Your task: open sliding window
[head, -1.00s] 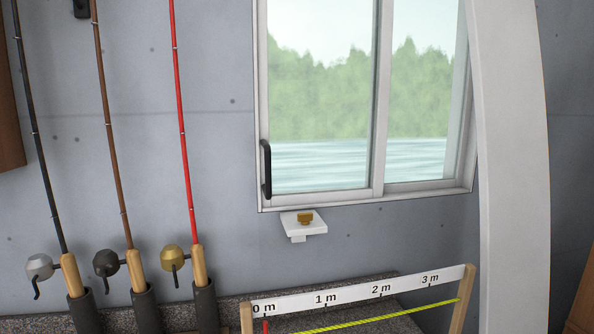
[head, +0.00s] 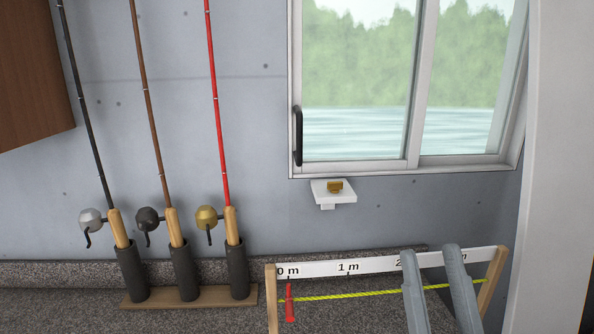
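The sliding window (head: 356,80) is in the wall at upper right in the head view, with its top cut off. Its left pane has a black vertical handle (head: 298,136) near the left side of the frame. The left pane appears closed against that side. The two grey fingers of my gripper (head: 430,250) rise from the bottom edge, in front of the measuring board. They are spread apart with nothing visible between them. They are below and to the right of the handle, well apart from it in the picture.
A small white ledge (head: 345,196) with a brass piece (head: 335,186) juts out below the window. Several fishing rods (head: 220,120) stand in a holder (head: 185,292) at left. A measuring board (head: 320,269) stands on the speckled counter (head: 60,305). A white upright shape (head: 560,180) borders the right.

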